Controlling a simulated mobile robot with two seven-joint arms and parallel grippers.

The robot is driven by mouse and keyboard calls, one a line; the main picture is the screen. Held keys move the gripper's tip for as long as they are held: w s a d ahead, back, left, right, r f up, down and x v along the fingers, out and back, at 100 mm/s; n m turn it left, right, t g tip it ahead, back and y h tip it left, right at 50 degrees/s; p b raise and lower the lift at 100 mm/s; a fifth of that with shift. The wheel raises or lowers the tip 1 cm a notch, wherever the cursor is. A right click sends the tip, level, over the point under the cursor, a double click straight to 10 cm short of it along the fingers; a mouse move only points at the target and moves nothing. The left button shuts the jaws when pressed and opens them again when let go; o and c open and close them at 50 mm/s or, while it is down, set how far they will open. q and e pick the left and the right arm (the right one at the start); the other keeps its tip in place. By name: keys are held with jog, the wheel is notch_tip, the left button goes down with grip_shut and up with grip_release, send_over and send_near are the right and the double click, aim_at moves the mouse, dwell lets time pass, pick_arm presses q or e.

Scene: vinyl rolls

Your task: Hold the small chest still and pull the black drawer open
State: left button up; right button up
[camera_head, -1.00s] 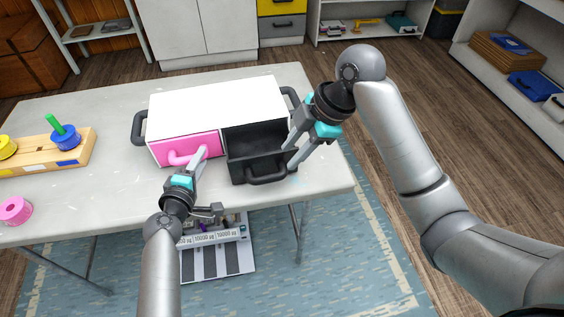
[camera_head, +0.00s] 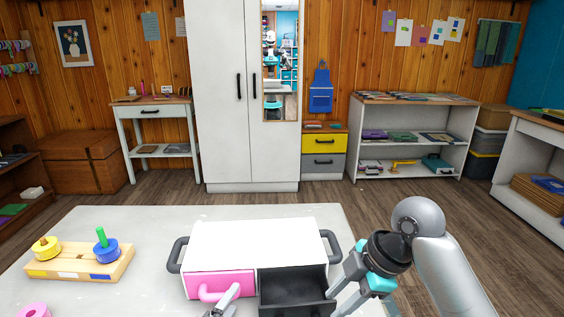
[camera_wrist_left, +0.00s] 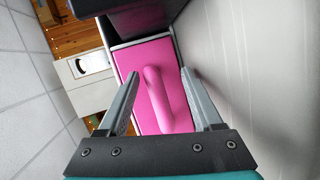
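The small chest (camera_head: 262,240) is a white box on the table, with a pink drawer (camera_head: 207,284) at left and a black drawer (camera_head: 290,287) at right. The black drawer stands open, its empty inside showing; its front is cut off by the picture's lower edge. My left gripper (camera_head: 228,296) is at the pink drawer. In the left wrist view its open fingers (camera_wrist_left: 160,75) stand on either side of the pink handle (camera_wrist_left: 156,98), with gaps beside it. My right gripper (camera_head: 338,297) is at the right side of the black drawer, its fingers apart; contact is unclear.
A wooden peg board (camera_head: 80,262) with yellow and blue rings stands on the table (camera_head: 140,230) at left, and a pink ring (camera_head: 34,310) lies nearer. The chest has black side handles (camera_head: 177,255). The tabletop between peg board and chest is clear.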

pick_arm(q)
jog(key=shift+r, duration=0.2)
jog(key=v, duration=1.2)
jog(key=shift+o, duration=0.3)
jog(key=shift+f, duration=0.1)
jog(key=o, duration=0.4)
jog(key=shift+s, duration=0.1)
jog(key=shift+v, duration=3.9)
